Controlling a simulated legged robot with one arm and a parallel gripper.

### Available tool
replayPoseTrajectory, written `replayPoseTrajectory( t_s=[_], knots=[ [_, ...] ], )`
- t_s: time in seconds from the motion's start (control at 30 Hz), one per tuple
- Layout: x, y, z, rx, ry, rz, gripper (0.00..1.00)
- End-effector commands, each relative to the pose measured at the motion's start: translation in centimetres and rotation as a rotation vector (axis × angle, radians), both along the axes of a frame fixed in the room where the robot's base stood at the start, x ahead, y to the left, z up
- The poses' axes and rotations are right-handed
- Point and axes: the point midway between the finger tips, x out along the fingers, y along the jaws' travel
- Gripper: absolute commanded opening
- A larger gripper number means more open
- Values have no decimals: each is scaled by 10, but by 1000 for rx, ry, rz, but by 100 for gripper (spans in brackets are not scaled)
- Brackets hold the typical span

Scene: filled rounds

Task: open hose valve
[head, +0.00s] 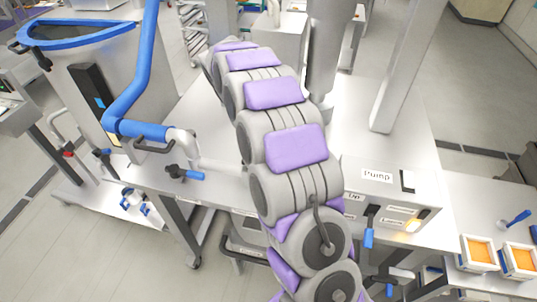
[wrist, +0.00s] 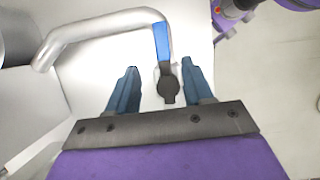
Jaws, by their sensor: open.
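In the wrist view, a valve handle (wrist: 162,45) with a blue grip and a black hub sits in front of a pale metal surface. My gripper (wrist: 160,68) is open, with one finger on each side of the black hub, and no contact is visible. In the head view, my gripper is out of sight below the arm. Another black-and-blue valve handle (head: 185,174) is left of my arm, below the blue hose (head: 140,75).
The pump box (head: 385,185) with a blue-tipped lever (head: 369,238) stands right of my arm. Orange-filled trays (head: 480,252) lie farther right. Floor is clear at lower left.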

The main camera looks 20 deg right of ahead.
Motion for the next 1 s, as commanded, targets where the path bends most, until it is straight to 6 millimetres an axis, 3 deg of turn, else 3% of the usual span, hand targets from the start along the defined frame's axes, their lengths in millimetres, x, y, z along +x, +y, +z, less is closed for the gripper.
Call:
replayPoseTrajectory(
  t_s=[0.2,0.4,1.0],
  knots=[
    [11,13,37,-1,-5,2,51],
    [16,21,60,-1,-4,2,51],
    [17,25,71,0,2,1,51]
  ],
)
